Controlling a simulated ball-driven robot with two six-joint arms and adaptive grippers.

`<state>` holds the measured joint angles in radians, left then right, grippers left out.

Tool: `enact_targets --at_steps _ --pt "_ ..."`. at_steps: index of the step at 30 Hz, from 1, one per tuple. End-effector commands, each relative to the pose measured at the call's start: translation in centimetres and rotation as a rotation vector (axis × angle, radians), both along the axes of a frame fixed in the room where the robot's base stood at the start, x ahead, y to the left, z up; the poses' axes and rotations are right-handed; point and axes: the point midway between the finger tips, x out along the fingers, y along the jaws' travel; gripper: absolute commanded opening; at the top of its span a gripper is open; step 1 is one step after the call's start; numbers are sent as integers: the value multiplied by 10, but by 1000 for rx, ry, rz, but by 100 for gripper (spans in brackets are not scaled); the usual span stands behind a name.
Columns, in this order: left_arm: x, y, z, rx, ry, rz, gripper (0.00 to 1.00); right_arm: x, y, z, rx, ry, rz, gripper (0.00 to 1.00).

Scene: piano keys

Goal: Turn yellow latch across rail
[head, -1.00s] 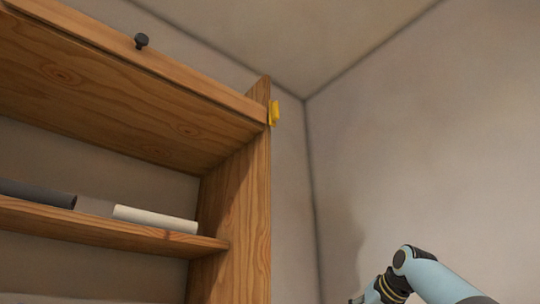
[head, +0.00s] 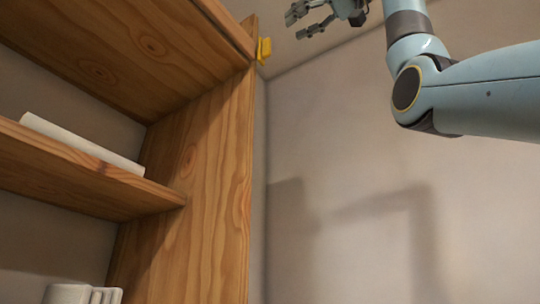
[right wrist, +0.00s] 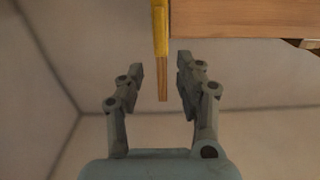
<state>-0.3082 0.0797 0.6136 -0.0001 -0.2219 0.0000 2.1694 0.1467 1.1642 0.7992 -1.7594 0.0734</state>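The yellow latch (head: 264,50) is on the outer right edge of the wooden shelf unit, near the top in the head view. In the right wrist view the latch (right wrist: 160,28) shows edge-on as a narrow yellow strip beside the wood. My right gripper (head: 296,25) is raised to the right of the latch and apart from it in the head view. Its two fingers are spread with nothing between them gripped; in the right wrist view the gripper (right wrist: 161,77) points toward the latch and a thin wooden edge. My left gripper is in no frame.
The wooden shelf unit (head: 215,190) fills the left side. A white roll (head: 80,143) lies on its middle shelf (head: 90,190), and white objects (head: 80,294) stand lower down. Bare wall (head: 340,150) is to the right, with open room around my right arm.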

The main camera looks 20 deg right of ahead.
Motion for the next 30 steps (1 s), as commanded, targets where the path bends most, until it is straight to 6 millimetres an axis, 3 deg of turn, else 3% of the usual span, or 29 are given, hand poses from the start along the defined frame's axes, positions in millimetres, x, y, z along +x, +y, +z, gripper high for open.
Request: enact_targets --at_steps 5,10,15,23,30 --pt "-3 -9 15 -10 4 3 50 30 25 3 -2 2 2 36" --pt "10 -3 24 -4 -16 1 50 50 39 2 0 1 1 36" --pt "21 0 28 0 -32 -1 50 59 46 1 1 0 0 36" --pt "15 0 27 0 -23 -1 50 60 46 0 1 -1 0 36" --pt "11 0 27 1 -16 0 50 60 46 0 1 0 0 4"
